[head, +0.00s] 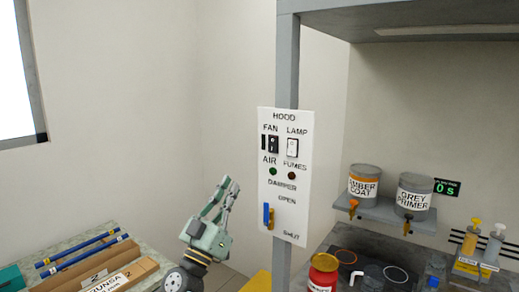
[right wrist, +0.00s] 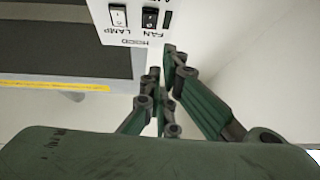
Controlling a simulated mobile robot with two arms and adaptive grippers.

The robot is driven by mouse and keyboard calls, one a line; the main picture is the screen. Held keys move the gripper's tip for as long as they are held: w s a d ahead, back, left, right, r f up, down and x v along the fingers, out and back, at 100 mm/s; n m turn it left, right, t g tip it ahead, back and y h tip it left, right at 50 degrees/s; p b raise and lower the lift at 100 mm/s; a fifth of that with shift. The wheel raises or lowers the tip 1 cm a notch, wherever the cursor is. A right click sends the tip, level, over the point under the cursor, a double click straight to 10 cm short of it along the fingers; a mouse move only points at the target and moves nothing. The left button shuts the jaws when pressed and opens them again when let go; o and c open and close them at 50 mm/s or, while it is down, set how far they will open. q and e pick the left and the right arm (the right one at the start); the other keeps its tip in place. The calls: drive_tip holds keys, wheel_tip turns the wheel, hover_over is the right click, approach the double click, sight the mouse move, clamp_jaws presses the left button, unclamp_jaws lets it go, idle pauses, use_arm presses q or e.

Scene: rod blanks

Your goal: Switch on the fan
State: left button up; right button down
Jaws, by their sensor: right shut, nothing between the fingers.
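The white hood panel (head: 299,205) is fixed to a grey post. Its dark fan switch (head: 273,144) sits at the upper left, beside the white lamp switch (head: 292,147). Below them are a green AIR light (head: 273,171) and a dark reddish FUMES light (head: 291,176). My right gripper (head: 229,183) is shut and empty, pointing up, left of and apart from the panel in the head view. In the right wrist view the panel appears upside down, with the fan switch (right wrist: 150,18) just beyond my right fingertips (right wrist: 163,72). My left gripper is out of view.
A blue damper lever (head: 267,215) sticks out low on the panel. Right of the post, a shelf (head: 385,210) holds two paint cans above a bench with a red jar (head: 322,272). Rods lie on a table at lower left. Open space lies left of the panel.

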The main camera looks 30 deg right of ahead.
sight(273, 144)
drive_tip(key=shift+s+d+r+m+g+h, duration=0.25)
drive_tip(key=shift+s+d+r+m+g, duration=0.1)
drive_tip(key=shift+r+m+g, duration=0.25)
drive_tip(key=shift+s+d+r+m+g+h, duration=0.25)
drive_tip(key=shift+r+m+g, duration=0.2)
drive_tip(key=shift+g, duration=0.25)
drive_tip(key=shift+r, duration=0.1)
drive_tip(key=shift+w+d+f+b+x, duration=0.15)
drive_tip(key=shift+d+f+b+x, duration=0.2)
drive_tip(key=shift+x, duration=1.75)
drive_tip(key=shift+w+d+f+b+x, duration=0.2)
drive_tip(key=shift+f+x, duration=0.2)
drive_tip(key=shift+x, duration=1.7)
drive_tip(key=shift+w+d+f+b+x, duration=0.1)
drive_tip(key=shift+d+f+b+x, duration=0.25)
drive_tip(key=shift+x, duration=1.75)
drive_tip(key=shift+a, duration=0.15)
drive_tip(key=shift+f, duration=0.1)
